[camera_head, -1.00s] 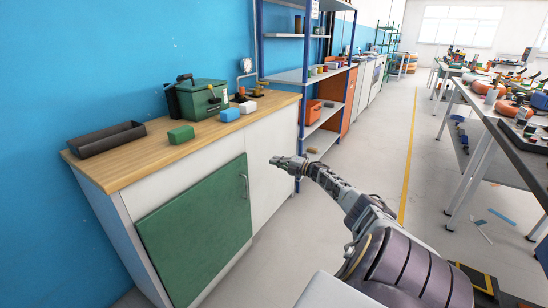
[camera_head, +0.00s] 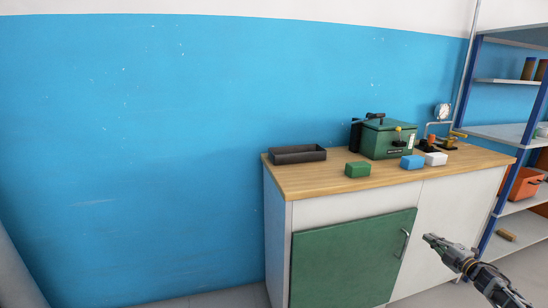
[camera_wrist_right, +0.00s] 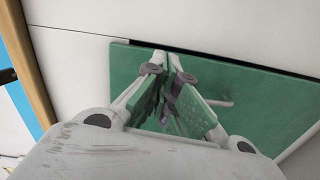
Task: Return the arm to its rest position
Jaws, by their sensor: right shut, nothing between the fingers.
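My right gripper (camera_head: 430,239) is at the lower right of the head view, in front of the cabinet (camera_head: 450,220) and below its counter top. In the right wrist view, its fingers (camera_wrist_right: 168,68) are together with nothing between them, in front of the green cabinet door (camera_wrist_right: 255,100). The same green door (camera_head: 345,265) shows in the head view with its handle to the left of the gripper. I cannot tell from the pictures whether the fingers touch the door. My left gripper is not in view.
On the wooden counter (camera_head: 300,182) are a dark tray (camera_head: 298,154), a green block (camera_head: 357,169), a blue block (camera_head: 412,162), a white block (camera_head: 435,158), a green box (camera_head: 386,138) and a gauge (camera_head: 442,111). A shelf rack (camera_head: 500,133) stands at right. Floor left of the cabinet looks clear.

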